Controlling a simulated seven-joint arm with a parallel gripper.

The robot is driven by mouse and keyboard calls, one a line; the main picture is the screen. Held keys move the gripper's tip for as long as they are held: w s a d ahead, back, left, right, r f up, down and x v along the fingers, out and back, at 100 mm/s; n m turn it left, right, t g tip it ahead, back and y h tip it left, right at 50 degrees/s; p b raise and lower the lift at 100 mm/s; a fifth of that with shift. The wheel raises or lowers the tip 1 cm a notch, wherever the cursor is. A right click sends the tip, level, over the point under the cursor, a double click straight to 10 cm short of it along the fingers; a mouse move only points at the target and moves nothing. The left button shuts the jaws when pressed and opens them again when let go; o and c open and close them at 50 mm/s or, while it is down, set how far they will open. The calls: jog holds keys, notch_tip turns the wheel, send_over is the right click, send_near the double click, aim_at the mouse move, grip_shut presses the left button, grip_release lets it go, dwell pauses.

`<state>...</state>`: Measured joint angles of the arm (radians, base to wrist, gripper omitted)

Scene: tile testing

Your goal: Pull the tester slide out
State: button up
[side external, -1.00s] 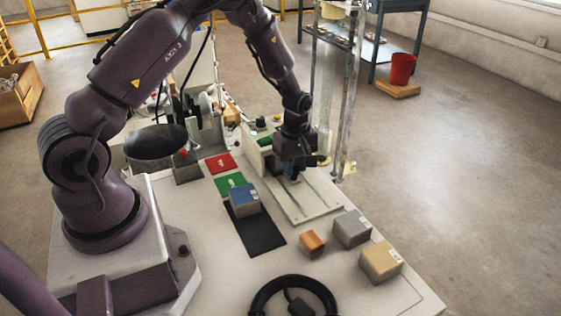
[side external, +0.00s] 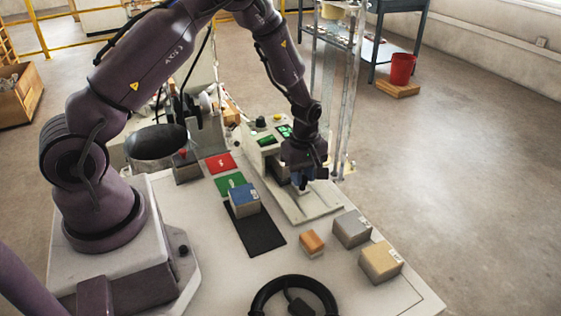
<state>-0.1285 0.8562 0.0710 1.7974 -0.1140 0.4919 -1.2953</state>
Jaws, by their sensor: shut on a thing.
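The tester (side external: 262,158) is a beige box with green panels and a dark knob on top, at the middle of the side external view. A pale base plate with rails (side external: 318,209) runs out from it toward the camera. My gripper (side external: 303,187) points down over this plate, in front of the tester. It is shut on the tester slide, low over the rails. The fingers and wrist hide most of the slide and its grip, so its exact shape does not show.
A blue-topped grey block (side external: 244,203) sits by a black mat (side external: 259,236), near green (side external: 230,184) and red (side external: 221,162) pads. An orange block (side external: 312,242), a grey block (side external: 351,229) and a tan block (side external: 381,262) stand at the right.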

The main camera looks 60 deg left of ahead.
jog(key=shift+d, duration=3.1)
jog(key=o, duration=0.7)
jog(key=shift+o, duration=0.4)
jog(key=shift+r, duration=0.1)
jog(key=shift+r, duration=2.95)
